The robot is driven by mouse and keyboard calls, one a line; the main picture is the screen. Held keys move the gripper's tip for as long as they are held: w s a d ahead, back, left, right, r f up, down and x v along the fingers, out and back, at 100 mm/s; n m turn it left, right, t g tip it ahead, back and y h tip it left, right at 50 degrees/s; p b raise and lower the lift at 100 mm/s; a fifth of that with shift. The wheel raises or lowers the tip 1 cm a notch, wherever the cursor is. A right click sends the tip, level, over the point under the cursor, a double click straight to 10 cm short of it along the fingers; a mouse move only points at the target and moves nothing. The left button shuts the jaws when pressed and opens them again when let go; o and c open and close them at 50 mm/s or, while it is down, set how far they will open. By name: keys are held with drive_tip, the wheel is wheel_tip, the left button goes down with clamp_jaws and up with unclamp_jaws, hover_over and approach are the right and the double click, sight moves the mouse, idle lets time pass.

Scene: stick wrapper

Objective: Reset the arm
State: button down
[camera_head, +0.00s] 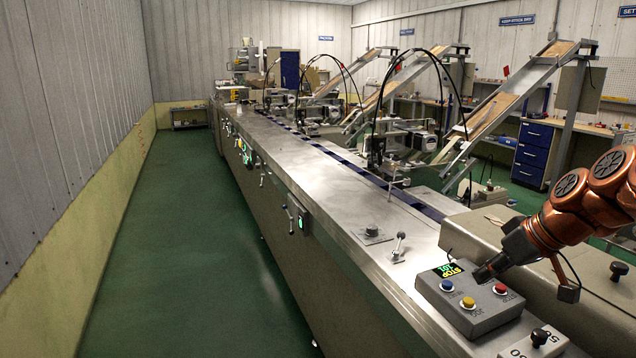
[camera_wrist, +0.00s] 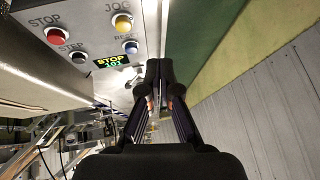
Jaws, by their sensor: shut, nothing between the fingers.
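My arm (camera_head: 590,200) reaches in from the right in the head view. My gripper (camera_head: 483,274) is at its end, beside the lit display (camera_head: 447,270) and behind the buttons of a grey control box. In the wrist view my gripper (camera_wrist: 158,70) has its fingertips together with nothing held. Whether the tips touch the box cannot be told. The control box (camera_head: 478,318) carries a blue button (camera_head: 447,285), a yellow button (camera_head: 468,302) and a red button (camera_head: 500,289).
The long metal machine (camera_head: 330,200) runs away to the back, with slanted feed chutes (camera_head: 520,95) on its right. A small lever (camera_head: 398,245) and a black knob (camera_head: 540,337) stand near the box. The green floor (camera_head: 180,250) at left is clear up to the wall.

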drive_tip(key=s+a+f+g+h, duration=0.1)
drive_tip(key=s+a+f+g, duration=0.35)
drive_tip(key=s+a, duration=0.8)
drive_tip(key=s+a+f+m+g+h+p, duration=0.1)
drive_tip(key=s+f, duration=0.3)
drive_tip(key=s, duration=0.4)
drive_tip(key=s+a+f+m+g+h+p, duration=0.1)
drive_tip(key=s+f, duration=0.3)
drive_tip(key=s, duration=0.4)
drive_tip(key=shift+s+a+f+m+h, duration=0.15)
drive_tip(key=shift+s+a+m+h, duration=0.1)
drive_tip(key=shift+a+m+h, duration=0.55)
drive_tip(key=shift+d+g, duration=0.25)
